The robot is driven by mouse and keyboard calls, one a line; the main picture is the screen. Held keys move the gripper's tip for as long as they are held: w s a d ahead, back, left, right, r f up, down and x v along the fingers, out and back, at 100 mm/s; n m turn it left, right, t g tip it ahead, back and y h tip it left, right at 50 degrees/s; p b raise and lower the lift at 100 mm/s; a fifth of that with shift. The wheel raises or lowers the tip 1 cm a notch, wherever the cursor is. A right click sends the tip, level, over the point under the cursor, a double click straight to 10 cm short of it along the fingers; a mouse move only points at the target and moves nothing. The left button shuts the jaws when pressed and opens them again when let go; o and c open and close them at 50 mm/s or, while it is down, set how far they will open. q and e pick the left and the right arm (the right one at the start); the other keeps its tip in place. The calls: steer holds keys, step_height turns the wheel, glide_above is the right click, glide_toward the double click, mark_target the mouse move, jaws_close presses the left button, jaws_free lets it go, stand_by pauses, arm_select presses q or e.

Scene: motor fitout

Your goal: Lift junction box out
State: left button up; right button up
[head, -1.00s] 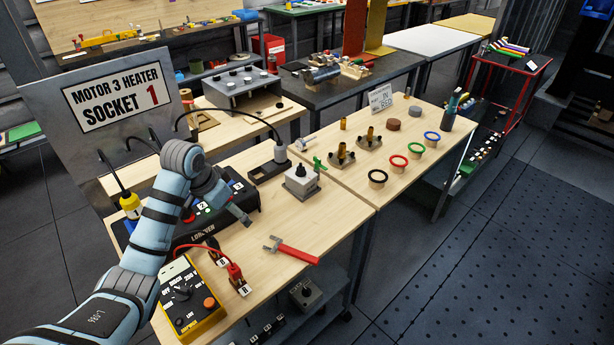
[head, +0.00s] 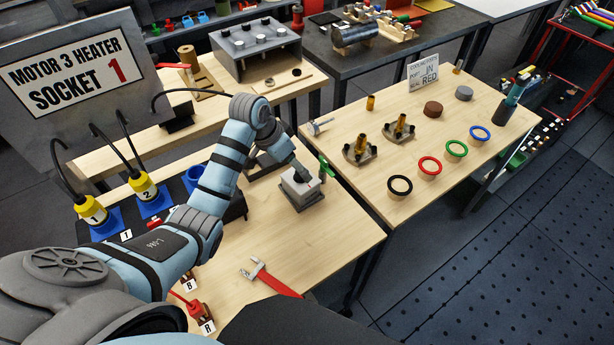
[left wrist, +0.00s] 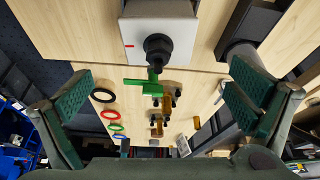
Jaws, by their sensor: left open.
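The junction box (head: 300,188) is a light grey box seated in a darker grey base on the near bench. A green lever-shaped part (head: 325,167) shows beside its top right. The box also shows at the top of the left wrist view (left wrist: 160,38), with a black gland on it and the green part (left wrist: 143,84) below. My left gripper (head: 298,170) is at the box's upper left in the head view; its arm hides part of that area. In the left wrist view my left gripper (left wrist: 160,80) is open with its green-padded fingers wide apart and nothing held. My right gripper is not in view.
A red-handled wrench (head: 270,277) lies in front of the box. The adjoining bench holds coloured rings (head: 429,166), brass fittings (head: 360,148) and a sign (head: 423,72). A socket panel (head: 70,75) with cabled yellow plugs (head: 144,187) stands at left.

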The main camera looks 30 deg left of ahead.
mark_target(297, 180)
arm_select(q)
steer(key=f, duration=0.2)
steer(key=d+f, duration=0.1)
steer(key=f, duration=0.1)
steer(key=shift+d+f+b, duration=0.1)
steer(key=shift+f+b, duration=0.15)
steer(key=shift+b, duration=0.15)
steer(key=x, duration=0.4)
steer(key=b+x, duration=0.1)
steer(key=x, duration=0.1)
steer(key=shift+w+a+f, duration=0.3)
steer(key=shift+w+a, duration=0.05)
steer(key=shift+w, duration=0.05)
steer(key=shift+s+r, duration=0.25)
steer(key=shift+c, duration=0.6)
steer(key=shift+s, duration=0.1)
steer(key=c, duration=1.4)
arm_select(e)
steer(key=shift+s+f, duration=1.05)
arm_select(q)
steer(key=shift+o, duration=0.2)
step_height(297, 180, up, 20)
steer(key=p, duration=0.1)
steer(key=shift+p, duration=0.4)
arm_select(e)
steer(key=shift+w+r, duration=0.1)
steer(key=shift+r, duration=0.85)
